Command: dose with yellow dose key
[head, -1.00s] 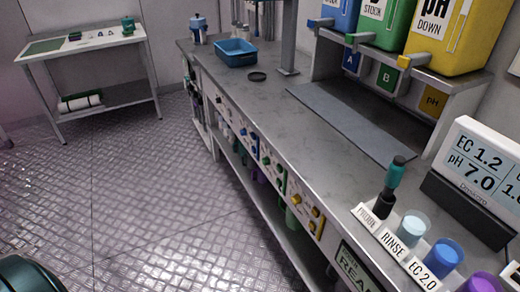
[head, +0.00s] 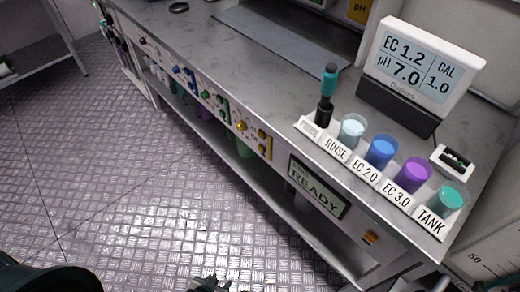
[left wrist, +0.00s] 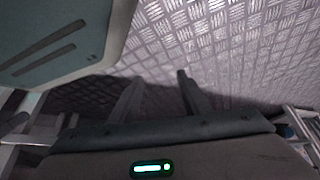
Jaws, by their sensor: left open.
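The yellow-knobbed dose panel (head: 252,137) is on the bench's front edge, at the right end of a row of similar panels. It has several yellow knobs; which one is the dose key I cannot tell. My left gripper (head: 210,284) shows only as dark tips at the bottom edge of the head view, below and apart from the panel. In the left wrist view the left gripper (left wrist: 160,95) is open and empty, with floor plate behind it.
A READY display (head: 318,187) is right of the panel. On the bench top are a teal-handled probe (head: 328,85), labelled cups such as the blue one (head: 381,151), and an EC/pH meter (head: 421,65). The floor (head: 150,200) before the bench is clear.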

